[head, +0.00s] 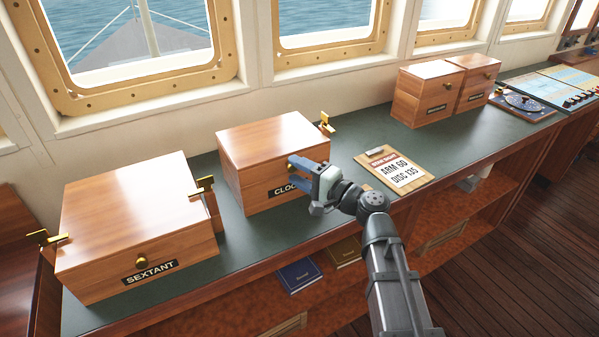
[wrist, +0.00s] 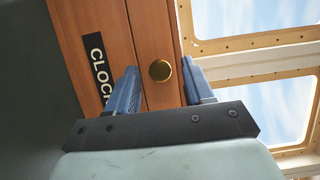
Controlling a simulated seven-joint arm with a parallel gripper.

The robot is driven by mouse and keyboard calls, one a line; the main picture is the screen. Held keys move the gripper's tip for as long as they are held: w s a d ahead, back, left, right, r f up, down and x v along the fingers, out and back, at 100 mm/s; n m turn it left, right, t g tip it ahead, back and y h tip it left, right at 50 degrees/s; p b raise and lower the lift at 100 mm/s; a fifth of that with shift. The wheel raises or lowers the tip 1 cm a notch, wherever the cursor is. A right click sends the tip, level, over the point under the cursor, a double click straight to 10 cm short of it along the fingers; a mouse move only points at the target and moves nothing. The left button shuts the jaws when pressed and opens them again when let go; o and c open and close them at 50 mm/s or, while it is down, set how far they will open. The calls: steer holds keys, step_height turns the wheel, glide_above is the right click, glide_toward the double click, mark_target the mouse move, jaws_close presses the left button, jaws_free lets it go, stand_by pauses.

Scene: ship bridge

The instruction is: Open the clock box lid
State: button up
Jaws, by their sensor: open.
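The clock box (head: 258,188) is a wooden box with a black label reading "CLOC", partly hidden by my gripper in the head view. Its lid (head: 273,139) lies flat and shut on top. In the wrist view, the label (wrist: 98,66) and a round brass knob (wrist: 160,70) show on the front. My gripper (head: 296,173) is at the box's front, at the knob. In the wrist view, its two blue fingers (wrist: 160,88) are open, one on each side of the knob, with gaps between them and it.
A brass latch (head: 326,123) stands at the clock box's right side. The sextant box (head: 140,225) is at left. A clipboard (head: 396,168) lies to the right, with two smaller wooden boxes (head: 424,97) behind it. Windows line the back wall. Green counter is bare between the boxes.

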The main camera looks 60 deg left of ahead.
steer(key=shift+c, duration=0.5)
jaws_close()
